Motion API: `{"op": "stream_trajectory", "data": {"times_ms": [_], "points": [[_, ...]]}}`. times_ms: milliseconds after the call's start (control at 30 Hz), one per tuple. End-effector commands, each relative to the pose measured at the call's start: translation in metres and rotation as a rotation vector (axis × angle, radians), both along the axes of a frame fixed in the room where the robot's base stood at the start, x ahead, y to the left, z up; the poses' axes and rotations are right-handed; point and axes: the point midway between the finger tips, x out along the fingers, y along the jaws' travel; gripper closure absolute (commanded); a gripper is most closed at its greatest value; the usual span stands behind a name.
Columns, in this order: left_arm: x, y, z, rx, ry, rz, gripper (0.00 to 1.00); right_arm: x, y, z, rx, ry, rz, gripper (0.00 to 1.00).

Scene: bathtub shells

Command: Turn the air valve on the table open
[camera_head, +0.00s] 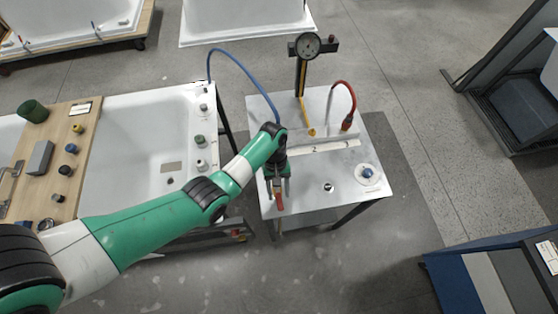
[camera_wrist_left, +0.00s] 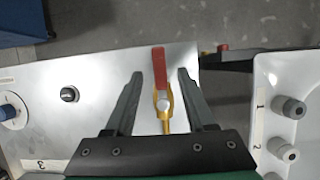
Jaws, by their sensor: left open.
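The air valve shows in the left wrist view as a yellow body (camera_wrist_left: 164,108) with a red lever (camera_wrist_left: 159,68) pointing up the picture, roughly in line with the body. In the head view the red lever (camera_head: 279,202) shows near the left front edge of the steel table (camera_head: 300,196). My left gripper (camera_head: 278,192) is open above it. In the left wrist view my left gripper (camera_wrist_left: 160,76) has one finger on each side of the lever, with a gap on both sides. The lower valve body is hidden by the gripper. My right gripper is not in view.
A black knob (camera_head: 328,187) and blue knob (camera_head: 367,172) are to the right. A white tub (camera_head: 130,140) is at left.

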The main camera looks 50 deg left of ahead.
Motion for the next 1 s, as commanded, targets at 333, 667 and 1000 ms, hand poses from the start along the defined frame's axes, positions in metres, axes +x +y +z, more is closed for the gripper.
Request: {"op": "stream_trajectory", "data": {"times_ms": [333,667,1000], "points": [[0.015,0.025,0.071,0.0,-0.001,0.0,0.45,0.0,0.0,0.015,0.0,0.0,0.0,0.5],[0.016,0.028,0.079,0.0,0.001,0.0,0.45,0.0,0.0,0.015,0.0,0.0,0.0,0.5],[0.016,0.028,0.078,-0.001,0.001,-0.001,0.45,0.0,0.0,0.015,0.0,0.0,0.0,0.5]]}}
